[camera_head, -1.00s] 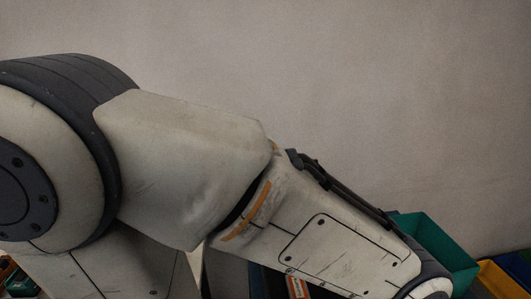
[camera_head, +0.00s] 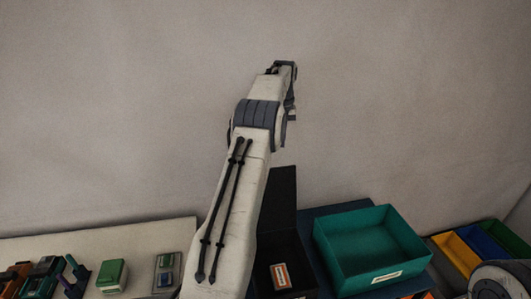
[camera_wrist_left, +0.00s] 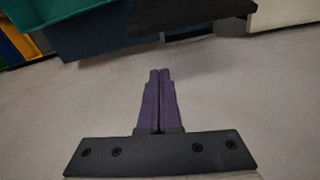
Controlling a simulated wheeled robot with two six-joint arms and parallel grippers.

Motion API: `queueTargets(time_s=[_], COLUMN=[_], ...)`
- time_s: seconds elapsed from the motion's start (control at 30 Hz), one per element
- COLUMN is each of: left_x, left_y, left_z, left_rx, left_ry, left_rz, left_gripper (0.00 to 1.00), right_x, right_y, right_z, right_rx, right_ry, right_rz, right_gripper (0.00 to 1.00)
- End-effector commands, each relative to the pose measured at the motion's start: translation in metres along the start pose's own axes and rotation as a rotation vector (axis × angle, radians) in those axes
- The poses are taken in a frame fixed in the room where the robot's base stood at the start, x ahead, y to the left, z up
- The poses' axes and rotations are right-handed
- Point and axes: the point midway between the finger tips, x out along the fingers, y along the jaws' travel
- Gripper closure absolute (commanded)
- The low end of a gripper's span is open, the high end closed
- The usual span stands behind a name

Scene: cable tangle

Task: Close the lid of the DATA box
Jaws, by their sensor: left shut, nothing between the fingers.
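A black open box stands at the bottom centre of the head view, with an orange-and-white label (camera_head: 280,276) too small to read. Its dark lid (camera_head: 281,200) stands upright at the back, against the wall side. My left arm reaches up past the lid's left edge. My left gripper (camera_head: 292,114) is at the arm's far end, above the lid and apart from it in the picture. In the left wrist view the purple fingers (camera_wrist_left: 160,72) are shut together and empty, with a black slab (camera_wrist_left: 190,17), seemingly the lid, beyond them. My right gripper is out of view.
A teal bin (camera_head: 378,246) with a label stands right of the black box. Yellow (camera_head: 455,253) and blue (camera_head: 480,250) bins stand farther right. A pale table (camera_head: 150,235) on the left holds several small devices. The plain wall is behind.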

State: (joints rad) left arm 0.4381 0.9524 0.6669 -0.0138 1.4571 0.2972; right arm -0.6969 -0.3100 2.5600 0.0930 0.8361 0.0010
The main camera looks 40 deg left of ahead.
Motion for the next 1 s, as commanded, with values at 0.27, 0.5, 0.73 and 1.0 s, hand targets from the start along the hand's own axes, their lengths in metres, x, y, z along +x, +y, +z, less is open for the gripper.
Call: queueTargets(time_s=[0.27,0.5,0.73,1.0], left_x=[0.008,0.043,0.090,0.096], left_y=[-0.059,-0.060,-0.060,-0.057], left_z=[-0.031,-0.030,-0.031,-0.015], left_rx=[-0.131,-0.131,-0.130,-0.128], left_ry=[0.006,0.003,0.004,0.007], left_rz=[-0.016,-0.017,-0.017,-0.016], left_gripper=[1.00,1.00,1.00,1.00], right_x=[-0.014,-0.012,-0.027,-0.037], right_y=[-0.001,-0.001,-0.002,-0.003], right_z=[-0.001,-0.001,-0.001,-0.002], right_rx=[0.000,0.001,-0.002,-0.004], right_ry=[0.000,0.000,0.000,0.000], right_rz=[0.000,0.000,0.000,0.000], right_gripper=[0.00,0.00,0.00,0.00])
